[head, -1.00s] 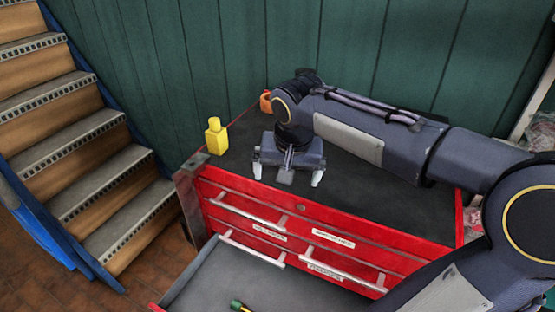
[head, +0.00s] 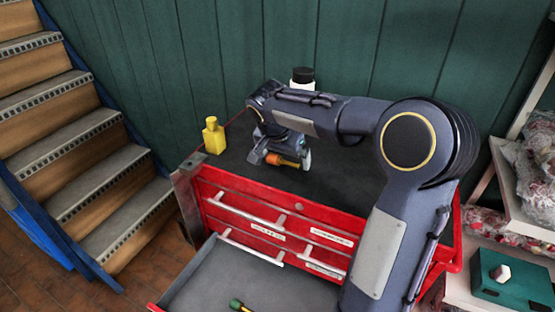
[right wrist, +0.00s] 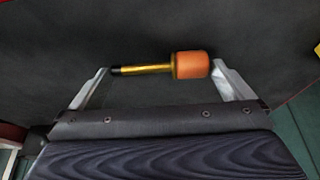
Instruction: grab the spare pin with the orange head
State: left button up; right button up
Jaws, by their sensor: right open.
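The spare pin has an orange head (head: 282,160). In the right wrist view the orange head (right wrist: 191,65) is at the right, and a yellow shank (right wrist: 146,69) with a dark tip runs left. The pin lies crosswise between the fingertips of my right gripper (right wrist: 160,71), its head close to the right finger. In the head view my right gripper (head: 280,158) is over the dark top of the red cabinet (head: 340,195), open around the pin. I cannot tell whether a finger touches it. My left gripper is not in view.
A yellow bottle (head: 214,136) stands left of the gripper. A white bottle with a black cap (head: 302,77) stands behind my arm. An open drawer (head: 240,272) below holds a green-ended piece (head: 237,304). A teal box (head: 503,275) is at the right.

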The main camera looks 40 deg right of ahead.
jog(key=c, duration=0.7)
jog(key=shift+o, duration=0.2)
